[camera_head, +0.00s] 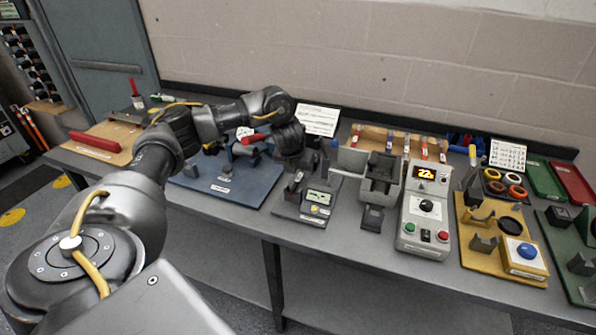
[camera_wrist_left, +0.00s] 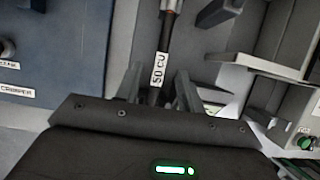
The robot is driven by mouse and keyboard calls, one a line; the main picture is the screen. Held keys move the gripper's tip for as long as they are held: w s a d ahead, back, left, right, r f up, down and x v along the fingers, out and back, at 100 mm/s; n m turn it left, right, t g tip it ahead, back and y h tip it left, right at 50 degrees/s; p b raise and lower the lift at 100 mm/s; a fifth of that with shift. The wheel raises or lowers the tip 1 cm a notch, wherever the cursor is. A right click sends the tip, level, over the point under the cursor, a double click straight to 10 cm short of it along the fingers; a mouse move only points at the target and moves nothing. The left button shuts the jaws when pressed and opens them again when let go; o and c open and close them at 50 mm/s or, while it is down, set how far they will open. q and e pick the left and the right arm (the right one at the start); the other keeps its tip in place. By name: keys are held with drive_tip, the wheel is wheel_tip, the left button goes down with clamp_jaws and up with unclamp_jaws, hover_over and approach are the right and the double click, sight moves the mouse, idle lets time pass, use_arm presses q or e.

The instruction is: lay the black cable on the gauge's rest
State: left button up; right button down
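The gauge (camera_head: 319,198), with a small green display, stands on a dark base plate in the middle of the bench. My left gripper (camera_head: 296,178) is low over the back left of this plate, pointing down; the rest is hard to tell apart from the fingers there. In the left wrist view the black cable (camera_wrist_left: 165,38), with a white "50 CU" tag (camera_wrist_left: 158,69), runs between the fingers of my left gripper (camera_wrist_left: 158,88). The fingers look apart, with gaps on both sides of the cable. Whether the cable touches the rest is hidden. My right gripper is out of view.
A blue crimper mat (camera_head: 221,185) lies left of the gauge. A grey clamp-like block (camera_head: 378,180) and a tester with a lit number (camera_head: 427,215) stand to its right. A yellow board (camera_head: 485,245) lies further right. Bare bench shows in front of the gauge.

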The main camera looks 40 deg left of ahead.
use_arm(q)
drive_tip(key=shift+r+p, duration=2)
drive_tip(key=shift+r, duration=0.6)
drive_tip(key=shift+f, duration=0.1)
